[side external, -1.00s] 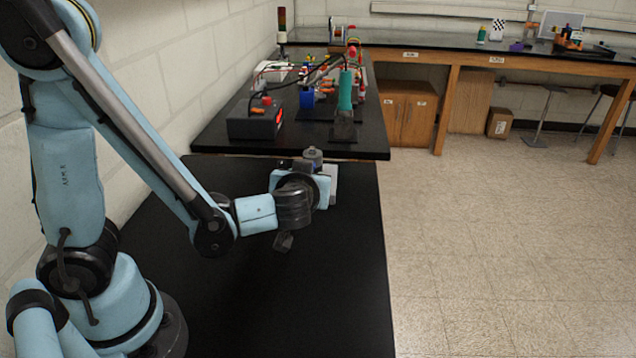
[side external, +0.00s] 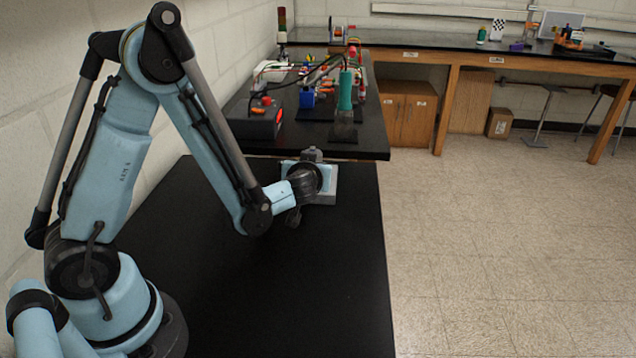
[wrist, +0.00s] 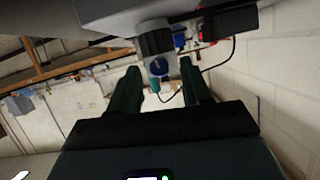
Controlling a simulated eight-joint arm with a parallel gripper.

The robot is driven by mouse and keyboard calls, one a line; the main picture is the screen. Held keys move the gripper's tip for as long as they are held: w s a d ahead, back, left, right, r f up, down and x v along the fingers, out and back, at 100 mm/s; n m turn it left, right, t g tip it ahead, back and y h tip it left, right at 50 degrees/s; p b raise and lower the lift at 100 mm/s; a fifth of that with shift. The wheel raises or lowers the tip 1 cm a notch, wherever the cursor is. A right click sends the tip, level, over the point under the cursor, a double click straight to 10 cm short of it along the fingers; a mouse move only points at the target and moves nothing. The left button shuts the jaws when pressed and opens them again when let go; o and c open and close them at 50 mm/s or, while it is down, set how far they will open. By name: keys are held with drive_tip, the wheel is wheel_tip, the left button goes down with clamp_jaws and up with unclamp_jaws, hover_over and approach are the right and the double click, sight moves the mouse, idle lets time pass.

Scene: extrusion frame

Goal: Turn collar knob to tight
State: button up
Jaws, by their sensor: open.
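My gripper (wrist: 158,70) is open, with one dark green finger on each side of the knob in the picture. I cannot tell whether either finger touches it.
The black table (side external: 290,290) is clear in front of the fixture. A block wall (side external: 60,160) runs along the left.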

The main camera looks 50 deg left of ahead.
drive_tip(key=shift+w+a, duration=0.1)
clamp_jaws()
idle(0.5)
drive_tip(key=m, duration=0.1)
drive_tip(key=m+g+y, duration=0.1)
drive_tip(key=shift+w+d+f+m, duration=0.15)
drive_tip(key=shift+d+m, duration=0.1)
drive_tip(key=shift+m, duration=0.15)
drive_tip(key=m+g+y, duration=0.1)
drive_tip(key=m+y, duration=0.1)
drive_tip(key=m, duration=0.1)
drive_tip(key=shift+w+d+f, duration=0.1)
drive_tip(key=shift+w, duration=0.05)
drive_tip(key=m+y, duration=0.1)
drive_tip(key=m, duration=0.1)
drive_tip(key=m+y, duration=0.1)
drive_tip(key=shift+d+f+m, duration=0.1)
drive_tip(key=shift+f+m, duration=0.1)
drive_tip(key=shift+m, duration=0.2)
drive_tip(key=shift+f+m+y, duration=0.2)
drive_tip(key=shift+m+y, duration=0.6)
drive_tip(key=shift+m, duration=0.8)
